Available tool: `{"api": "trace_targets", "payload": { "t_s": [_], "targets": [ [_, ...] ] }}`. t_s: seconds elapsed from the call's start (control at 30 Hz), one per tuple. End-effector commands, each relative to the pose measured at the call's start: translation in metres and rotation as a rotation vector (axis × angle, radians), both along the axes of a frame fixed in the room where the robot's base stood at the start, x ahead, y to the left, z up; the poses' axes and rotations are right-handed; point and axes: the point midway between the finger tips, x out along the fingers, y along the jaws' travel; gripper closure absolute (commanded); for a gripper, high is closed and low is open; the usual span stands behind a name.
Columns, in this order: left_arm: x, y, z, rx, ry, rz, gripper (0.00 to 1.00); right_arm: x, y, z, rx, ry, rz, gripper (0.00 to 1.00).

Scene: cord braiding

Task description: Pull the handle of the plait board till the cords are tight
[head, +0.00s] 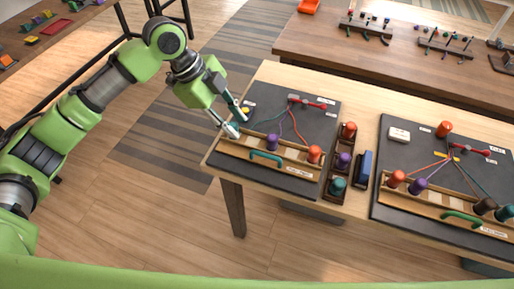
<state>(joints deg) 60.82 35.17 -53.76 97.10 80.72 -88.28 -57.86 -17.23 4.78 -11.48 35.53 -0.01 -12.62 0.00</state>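The left dark plait board (232,150) lies on the light wooden table, with a teal handle (265,156) on the wooden strip at its front edge. Thin cords (296,125), one of them red, run from a clamp near its back. A purple spool (272,142) and an orange-red spool (314,154) stand by the strip. My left gripper (238,124) is open over the board's left end, its fingers apart, to the left of and behind the handle. My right gripper is out of view.
A second board (390,205) at right has a green handle (462,217), several spools and cords. A rack with orange-red, purple and teal spools (338,187) and a blue block (365,168) stand between the boards. Another table (400,75) is behind.

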Motion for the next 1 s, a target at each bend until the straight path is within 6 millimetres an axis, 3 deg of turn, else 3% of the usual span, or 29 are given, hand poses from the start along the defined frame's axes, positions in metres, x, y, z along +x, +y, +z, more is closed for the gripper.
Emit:
{"api": "trace_targets", "payload": {
  "t_s": [0.17, 0.7, 1.0],
  "targets": [
    [0.001, -0.006, -0.012, 0.001, 0.004, -0.004, 0.74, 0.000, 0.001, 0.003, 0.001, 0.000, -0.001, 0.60],
    [0.006, -0.050, -0.106, 0.000, 0.002, -0.002, 0.74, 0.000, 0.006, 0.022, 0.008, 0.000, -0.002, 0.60],
    [0.008, -0.057, -0.123, 0.000, -0.002, -0.001, 0.74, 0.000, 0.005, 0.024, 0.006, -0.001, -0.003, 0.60]
  ]
}}
